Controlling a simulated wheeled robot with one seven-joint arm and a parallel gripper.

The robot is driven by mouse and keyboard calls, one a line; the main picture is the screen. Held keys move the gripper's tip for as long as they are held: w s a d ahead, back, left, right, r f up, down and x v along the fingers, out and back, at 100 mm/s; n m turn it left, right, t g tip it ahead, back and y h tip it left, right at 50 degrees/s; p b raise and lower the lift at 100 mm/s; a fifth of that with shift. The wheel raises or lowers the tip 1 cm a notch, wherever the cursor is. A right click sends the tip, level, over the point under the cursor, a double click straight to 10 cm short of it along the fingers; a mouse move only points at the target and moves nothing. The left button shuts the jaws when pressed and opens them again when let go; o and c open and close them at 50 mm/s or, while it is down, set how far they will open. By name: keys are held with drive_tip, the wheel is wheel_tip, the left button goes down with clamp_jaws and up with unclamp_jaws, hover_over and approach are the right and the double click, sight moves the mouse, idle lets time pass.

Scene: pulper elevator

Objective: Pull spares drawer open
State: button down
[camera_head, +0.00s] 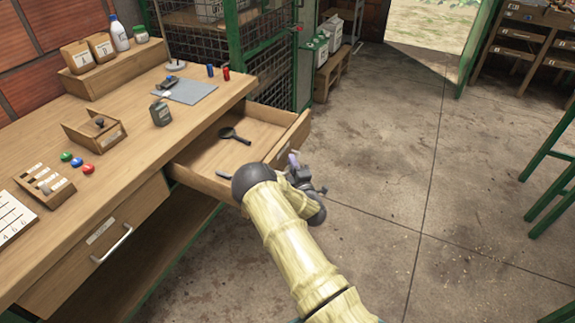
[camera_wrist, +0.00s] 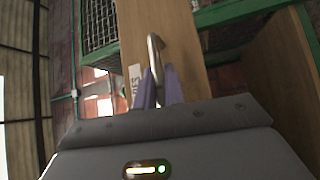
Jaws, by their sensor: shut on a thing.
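The spares drawer (camera_head: 292,136) stands pulled well out from under the wooden workbench (camera_head: 125,120). Its inside is in view, with a dark paddle-shaped item (camera_head: 233,135) and a small grey piece (camera_head: 223,174) in it. My gripper (camera_head: 294,163) is at the outer face of the drawer front. In the wrist view, its purple fingers (camera_wrist: 159,88) are shut on the metal bar handle (camera_wrist: 154,52) of the wooden drawer front (camera_wrist: 180,45). A white label (camera_wrist: 135,80) shows beside the handle. In the head view my arm hides the handle and the drawer's near corner.
A second drawer (camera_head: 110,240) with a bar handle is shut at the left. Bottles, small boxes and colored pieces stand on the bench top. A green mesh cage (camera_head: 265,65) is behind the open drawer. The concrete floor (camera_head: 400,180) to the right is clear.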

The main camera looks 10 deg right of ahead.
drive_tip(key=shift+a+f, duration=0.1)
drive_tip(key=shift+a, duration=0.05)
drive_tip(key=c, duration=1.5)
unclamp_jaws()
drive_tip(key=s+d+f, duration=0.2)
drive_tip(key=s, duration=1.5)
drive_tip(key=shift+p, duration=0.3)
drive_tip(key=shift+s, duration=0.1)
drive_tip(key=shift+f, duration=0.1)
